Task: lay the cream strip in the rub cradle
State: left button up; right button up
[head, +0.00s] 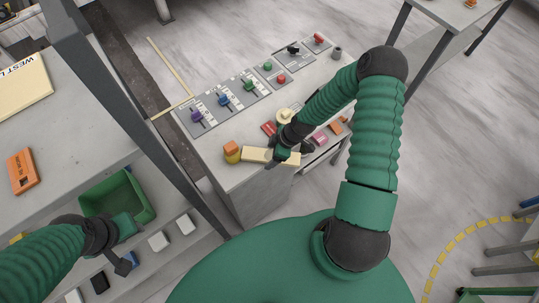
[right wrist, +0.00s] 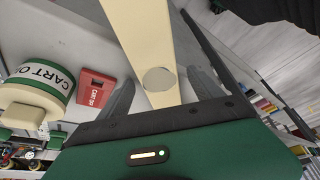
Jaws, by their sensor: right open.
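The cream strip (head: 257,155) lies along the near edge of the grey slab (head: 222,137) in the head view. My right gripper (head: 283,151) is over the strip, and part of the strip is hidden beneath it. In the right wrist view the strip (right wrist: 143,28) runs lengthwise between my open right fingers (right wrist: 162,88), with a pale round disc (right wrist: 159,80) on it. I see no clear grip on the strip. I cannot make out which thing is the rub cradle. My left gripper (head: 124,263) is at lower left, its jaws unclear.
An orange and yellow block (head: 232,152) stands beside the strip's left end. Panels with coloured handles (head: 223,99) line the slab's far side. A red box (right wrist: 96,88) and a cream-and-green drum (right wrist: 38,82) are left of the fingers. A green bin (head: 140,205) is near my left arm.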

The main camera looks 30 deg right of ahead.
jog(key=shift+d, duration=0.25)
jog(key=shift+s+d, duration=0.1)
jog(key=shift+d, duration=0.1)
jog(key=c, duration=0.5)
jog(key=shift+a, duration=0.3)
jog(key=c, duration=1)
grip_shut()
jog(key=shift+d, duration=0.1)
